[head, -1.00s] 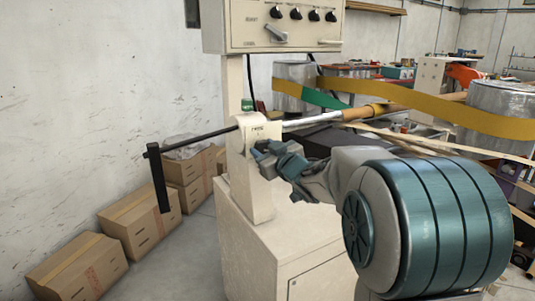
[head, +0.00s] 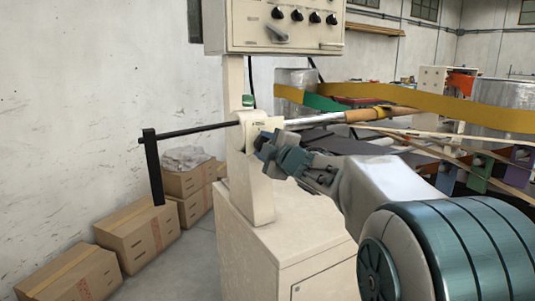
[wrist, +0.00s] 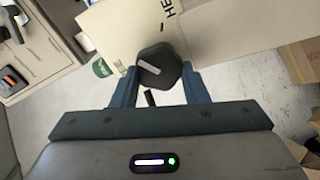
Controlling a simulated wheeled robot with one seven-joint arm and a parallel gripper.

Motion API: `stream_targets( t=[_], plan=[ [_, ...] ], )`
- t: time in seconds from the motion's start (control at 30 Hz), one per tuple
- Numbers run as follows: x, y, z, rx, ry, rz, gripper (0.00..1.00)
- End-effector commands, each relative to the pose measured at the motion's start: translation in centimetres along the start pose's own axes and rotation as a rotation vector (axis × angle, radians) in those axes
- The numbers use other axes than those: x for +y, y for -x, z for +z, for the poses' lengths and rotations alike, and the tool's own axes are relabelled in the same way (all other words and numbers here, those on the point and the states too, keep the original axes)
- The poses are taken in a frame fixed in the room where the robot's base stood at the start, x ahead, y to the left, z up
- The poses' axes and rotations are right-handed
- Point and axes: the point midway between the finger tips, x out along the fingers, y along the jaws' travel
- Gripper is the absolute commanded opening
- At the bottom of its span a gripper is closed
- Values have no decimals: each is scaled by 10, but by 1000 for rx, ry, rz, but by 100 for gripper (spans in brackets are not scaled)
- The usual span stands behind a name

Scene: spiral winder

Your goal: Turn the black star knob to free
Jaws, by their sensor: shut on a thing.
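The black star knob (wrist: 158,66) sits on the cream housing of the winder, with a white pointer line on its face. In the wrist view it lies between the two blue fingers of my gripper (wrist: 158,72), which is shut on it. The pointer line is slanted in that view. Part of a label, "HE", shows on the cream face (wrist: 128,28) beyond the knob; the rest is cut off. In the head view my gripper (head: 266,146) is at the housing (head: 256,190), and it mostly hides the knob.
A shaft with a black crank handle (head: 153,168) sticks out left of the housing. Above is a control box (head: 240,28) with several black knobs. Cardboard boxes (head: 140,238) stand along the left wall. A yellow band (head: 430,119) runs across at right.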

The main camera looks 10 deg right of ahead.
Motion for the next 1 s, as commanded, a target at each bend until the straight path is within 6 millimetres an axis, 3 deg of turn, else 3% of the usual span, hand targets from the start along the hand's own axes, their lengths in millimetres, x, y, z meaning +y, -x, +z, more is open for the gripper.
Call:
stream_targets(
  t=[0.6,1.0],
  plan=[
    [-6,0,4,-4,572,1,18],
    [-6,0,4,-3,809,0,18]
  ],
)
